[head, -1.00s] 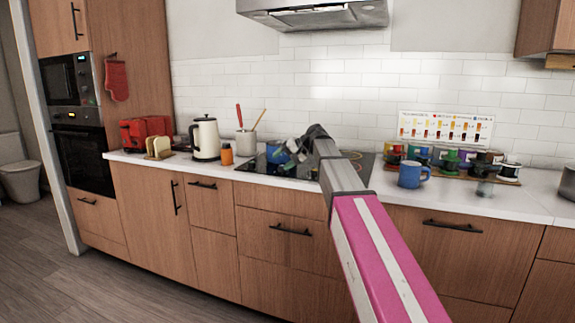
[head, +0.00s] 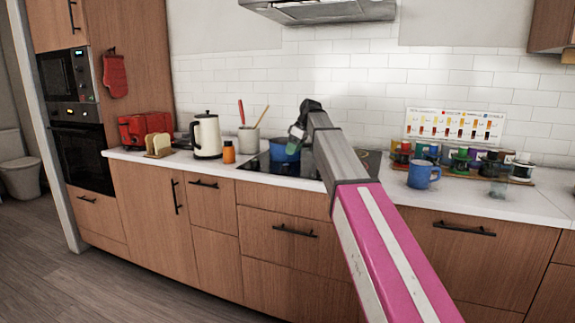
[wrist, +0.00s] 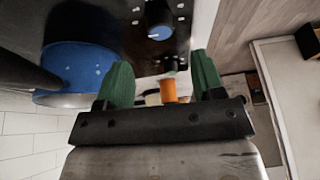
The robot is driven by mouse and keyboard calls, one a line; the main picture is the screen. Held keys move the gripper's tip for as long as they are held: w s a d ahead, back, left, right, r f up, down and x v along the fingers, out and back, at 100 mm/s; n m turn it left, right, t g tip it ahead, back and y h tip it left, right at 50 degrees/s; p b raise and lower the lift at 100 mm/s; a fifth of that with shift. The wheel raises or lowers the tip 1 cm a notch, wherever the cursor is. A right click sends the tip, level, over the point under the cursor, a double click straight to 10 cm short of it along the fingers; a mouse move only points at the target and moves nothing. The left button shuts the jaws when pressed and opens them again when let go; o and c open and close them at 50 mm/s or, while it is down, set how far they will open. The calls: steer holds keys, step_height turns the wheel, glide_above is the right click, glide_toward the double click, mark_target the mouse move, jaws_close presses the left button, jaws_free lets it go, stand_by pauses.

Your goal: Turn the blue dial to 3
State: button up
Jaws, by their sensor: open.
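A dark dial with a blue face (wrist: 159,20) shows near the top of the wrist view, on the black cooktop surface. A second dark knob (wrist: 170,63) shows below it, between my fingertips in the picture. My gripper (wrist: 162,72) is open and empty, its two green fingers apart. I see no finger touching the blue dial. In the head view my gripper (head: 297,133) hangs over the cooktop (head: 262,165), by the blue pot. The dials are hidden or too small to make out there. I cannot read the dial's setting.
A blue pot (head: 285,149) stands on the cooktop; it also shows in the wrist view (wrist: 75,68). A kettle (head: 206,137), an orange jar (head: 229,152) and a utensil crock (head: 249,139) stand left of it. A blue mug (head: 421,175) and several paint jars stand right.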

mark_target(287, 165)
steer(key=x, duration=0.7)
steer(key=shift+a+f, duration=0.15)
steer(key=shift+f, duration=0.1)
steer(key=shift+w, duration=0.1)
steer(key=c, duration=0.9)
